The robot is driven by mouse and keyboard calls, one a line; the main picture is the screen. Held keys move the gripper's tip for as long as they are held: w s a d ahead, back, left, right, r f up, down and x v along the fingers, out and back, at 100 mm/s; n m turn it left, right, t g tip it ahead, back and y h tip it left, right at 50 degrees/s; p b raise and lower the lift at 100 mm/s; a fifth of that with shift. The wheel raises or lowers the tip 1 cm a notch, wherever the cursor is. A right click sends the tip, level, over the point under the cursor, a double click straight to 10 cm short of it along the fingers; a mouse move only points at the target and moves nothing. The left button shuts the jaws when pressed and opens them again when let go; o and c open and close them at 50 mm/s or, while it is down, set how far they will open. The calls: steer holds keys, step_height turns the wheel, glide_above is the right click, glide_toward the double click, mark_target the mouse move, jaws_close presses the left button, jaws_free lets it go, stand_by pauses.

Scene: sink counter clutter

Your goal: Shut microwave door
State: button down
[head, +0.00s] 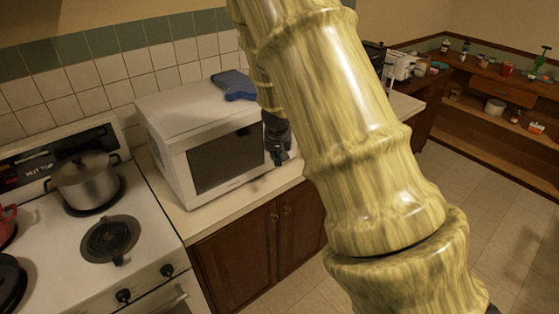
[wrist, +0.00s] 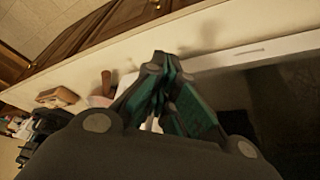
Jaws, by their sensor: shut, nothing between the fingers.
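The white microwave (head: 178,160) stands on the counter to the right of the stove. Its front, with a dark window (head: 222,157), faces the room, and the door looks flush with the body, though my arm hides the right end of the front. My gripper (head: 279,158) is at the right end of the microwave's front, pointing down. In the wrist view my gripper (wrist: 160,85) has its fingers together and empty, next to the white lower edge (wrist: 255,50) of the microwave front. I cannot tell whether the fingers touch it.
A blue cloth-like item (head: 234,85) lies on top of the microwave. A steel pot (head: 87,182) sits on the stove (head: 65,252) at left. A narrow strip of bare counter (head: 222,208) runs in front of the microwave. My arm covers the middle of the head view.

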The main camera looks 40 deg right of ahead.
steer(key=b+v, duration=0.1)
steer(key=v, duration=0.6)
steer(key=shift+r+b, duration=0.2)
steer(key=shift+b, duration=0.15)
steer(key=shift+s, duration=0.2)
steer(key=s+a+f+n+g+b, duration=0.15)
steer(key=s+a+f, duration=0.35)
steer(key=f, duration=0.6)
steer(key=s+a+f+n+g+h+b, duration=0.1)
steer(key=s+a+f+n+b, duration=0.1)
steer(key=s+f, duration=0.65)
steer(key=s+a+f+n+g+b, duration=0.1)
steer(key=s+a+f, duration=0.25)
steer(key=f, duration=0.95)
steer(key=s+a+f+n+y+b, duration=0.3)
steer(key=s+a+f, duration=1.1)
steer(key=s+a, duration=0.3)
steer(key=shift+a+f+y, duration=0.3)
steer(key=shift+a+y, duration=0.1)
